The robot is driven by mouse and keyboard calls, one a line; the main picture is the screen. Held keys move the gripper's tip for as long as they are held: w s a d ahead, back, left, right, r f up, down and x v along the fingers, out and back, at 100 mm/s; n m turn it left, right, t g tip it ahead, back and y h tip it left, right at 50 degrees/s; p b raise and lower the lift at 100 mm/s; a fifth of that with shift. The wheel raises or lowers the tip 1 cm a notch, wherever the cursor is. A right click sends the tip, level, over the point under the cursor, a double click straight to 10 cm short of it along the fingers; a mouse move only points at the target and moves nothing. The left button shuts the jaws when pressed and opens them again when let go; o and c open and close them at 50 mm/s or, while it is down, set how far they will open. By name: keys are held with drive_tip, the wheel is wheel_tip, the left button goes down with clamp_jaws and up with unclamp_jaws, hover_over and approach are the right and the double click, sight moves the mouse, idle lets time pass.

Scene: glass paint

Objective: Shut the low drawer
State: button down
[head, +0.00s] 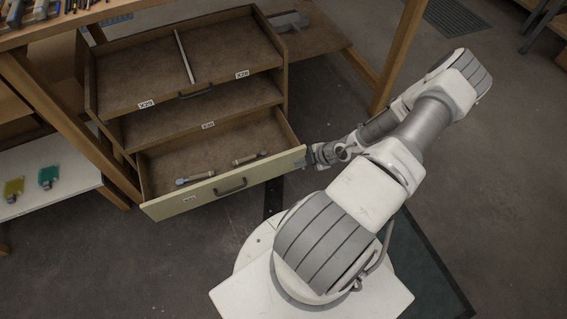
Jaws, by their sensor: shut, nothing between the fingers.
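The low drawer (224,188) is pulled out of the wooden cabinet (97,92). My gripper (303,160) is shut at the right end of the drawer's front panel. It appears very close to that end; whether it touches cannot be told. The fingertips are small and partly hidden by the wrist.
Above it are a middle shelf (215,112) and an upper tray with a divider (184,57). A workbench with wooden legs (70,130) stands around the cabinet. A white low shelf (60,165) holds yellow and teal items.

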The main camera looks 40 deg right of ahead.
drive_tip(key=f+m, duration=0.1)
drive_tip(key=b, duration=0.5)
approach(274, 163)
drive_tip(key=shift+x, duration=2.55)
drive_tip(key=shift+s, duration=0.1)
